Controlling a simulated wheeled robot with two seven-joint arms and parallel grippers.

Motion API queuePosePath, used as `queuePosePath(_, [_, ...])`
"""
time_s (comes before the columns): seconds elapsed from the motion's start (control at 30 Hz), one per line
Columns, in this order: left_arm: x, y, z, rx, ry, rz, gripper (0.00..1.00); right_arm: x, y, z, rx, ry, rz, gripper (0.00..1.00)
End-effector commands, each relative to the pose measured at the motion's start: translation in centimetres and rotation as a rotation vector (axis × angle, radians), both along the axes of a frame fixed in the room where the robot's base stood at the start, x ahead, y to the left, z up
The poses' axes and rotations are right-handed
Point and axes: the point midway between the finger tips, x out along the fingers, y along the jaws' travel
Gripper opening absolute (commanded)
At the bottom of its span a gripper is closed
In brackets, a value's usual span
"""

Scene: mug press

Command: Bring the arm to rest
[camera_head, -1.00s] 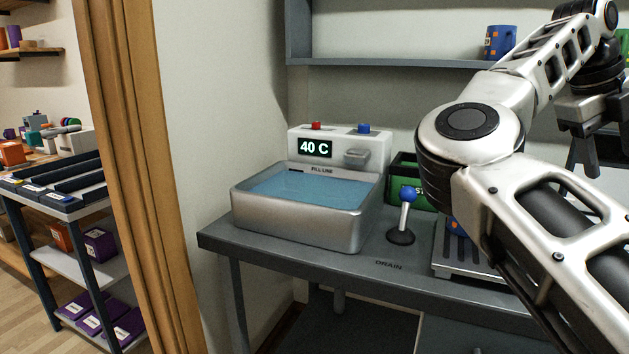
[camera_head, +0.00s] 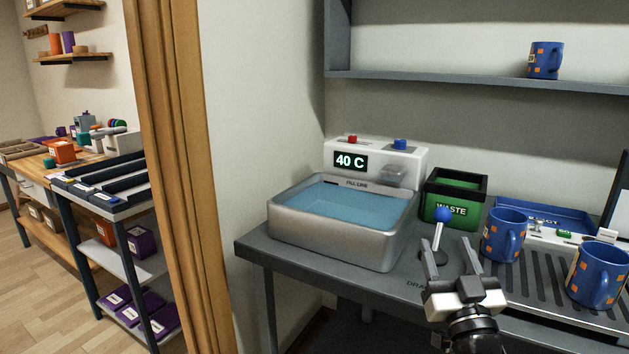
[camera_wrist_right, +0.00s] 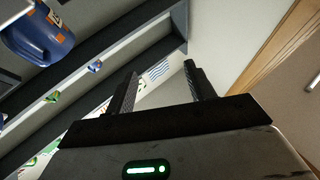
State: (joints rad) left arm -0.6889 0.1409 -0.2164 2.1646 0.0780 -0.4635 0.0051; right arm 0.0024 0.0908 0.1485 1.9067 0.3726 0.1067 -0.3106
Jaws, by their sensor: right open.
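My right gripper (camera_head: 450,265) shows at the lower right of the head view, in front of the grey bench. Its two fingers point up and stand apart, with nothing between them. In the right wrist view the fingers (camera_wrist_right: 160,88) are also spread and empty. The gripper overlaps the bench edge and the area below the blue-knobbed lever (camera_head: 440,228) in the picture; I see no clear contact. My left gripper is not in view.
A water basin (camera_head: 300,235), a green waste bin (camera_head: 455,206) and two blue mugs (camera_head: 503,236) (camera_head: 597,275) on a drain rack (camera_head: 545,290) occupy the bench. Another mug (camera_head: 544,60) stands on the shelf. A wooden door frame (camera_head: 175,150) is at left.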

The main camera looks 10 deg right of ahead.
Motion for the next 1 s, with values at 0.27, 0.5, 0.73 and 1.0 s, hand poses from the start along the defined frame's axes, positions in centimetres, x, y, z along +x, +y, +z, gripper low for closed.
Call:
queuePosePath(0.27, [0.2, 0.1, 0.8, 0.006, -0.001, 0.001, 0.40, -8.7, 10.9, -16.5, 0.010, 0.598, 0.273, 0.54])
queuePosePath(0.5, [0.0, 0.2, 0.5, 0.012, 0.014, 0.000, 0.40, -18.3, 16.2, -23.9, 0.055, 0.958, 0.386, 0.54])
queuePosePath(0.73, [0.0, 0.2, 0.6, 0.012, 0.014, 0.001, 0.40, -21.1, 17.4, -25.3, 0.069, 1.051, 0.408, 0.54])
queuePosePath(1.0, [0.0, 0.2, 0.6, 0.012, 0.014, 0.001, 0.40, -21.1, 17.4, -25.3, 0.069, 1.051, 0.408, 0.54])
